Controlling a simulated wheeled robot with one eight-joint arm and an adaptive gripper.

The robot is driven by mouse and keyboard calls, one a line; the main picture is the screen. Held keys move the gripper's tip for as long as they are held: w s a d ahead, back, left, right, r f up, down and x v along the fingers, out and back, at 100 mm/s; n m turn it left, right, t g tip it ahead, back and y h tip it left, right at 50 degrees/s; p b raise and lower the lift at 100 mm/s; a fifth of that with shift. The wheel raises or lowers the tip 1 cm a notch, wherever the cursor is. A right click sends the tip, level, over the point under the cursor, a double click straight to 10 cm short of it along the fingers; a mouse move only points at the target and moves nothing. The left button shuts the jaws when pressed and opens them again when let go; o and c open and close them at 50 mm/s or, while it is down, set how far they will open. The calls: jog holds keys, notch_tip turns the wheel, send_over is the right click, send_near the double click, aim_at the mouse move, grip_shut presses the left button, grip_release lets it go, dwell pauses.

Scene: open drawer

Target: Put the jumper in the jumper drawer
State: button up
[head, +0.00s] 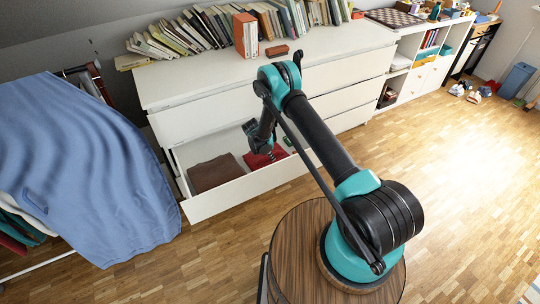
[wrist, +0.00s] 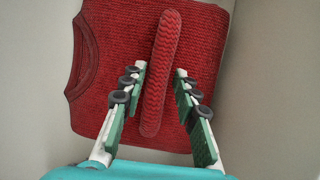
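The red knitted jumper (head: 258,160) lies folded in the open white drawer (head: 228,197), right of a brown folded cloth. In the wrist view the jumper (wrist: 110,70) lies flat, with a raised ridge (wrist: 160,75) along its middle. My gripper (wrist: 160,69) is open, one finger on each side of the ridge, with small gaps showing. Whether the fingertips touch the cloth I cannot tell. In the head view my wrist hangs over the drawer and hides part of the jumper.
The brown folded cloth (head: 215,172) fills the drawer's left part. The white dresser (head: 210,122) has books on top. A blue cloth (head: 90,165) drapes over a rack at the left. Wooden floor (head: 455,150) is clear at the right.

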jog(key=shift+o, duration=0.7)
jog(key=v, duration=1.2)
jog(key=shift+r, duration=0.25)
jog(key=s+d+r+m+y, duration=0.1)
jog(key=s+d+r+m, duration=0.25)
jog(key=d+r, duration=0.45)
jog(key=s+d+r+m+y, duration=0.1)
jog(key=s+d+r+m, duration=0.1)
jog(key=d+r+m, duration=0.55)
jog(key=s+d+r+m, duration=0.1)
jog(key=s+d+r, duration=0.3)
jog(key=r, duration=0.6)
jog(key=s+d+r+m, duration=0.1)
jog(key=s+d+m, duration=0.3)
jog(key=s, duration=0.3)
jog(key=s+d+r+m+t+y, duration=0.1)
jog(key=s+d+m, duration=0.3)
jog(key=s, duration=0.4)
jog(key=s+d+r+m, duration=0.2)
jog(key=s+d+m, duration=0.2)
jog(key=s, duration=0.4)
jog(key=shift+d+r+m+t+y, duration=0.2)
jog(key=shift+r+m+t+y, duration=0.1)
jog(key=shift+m+y, duration=0.1)
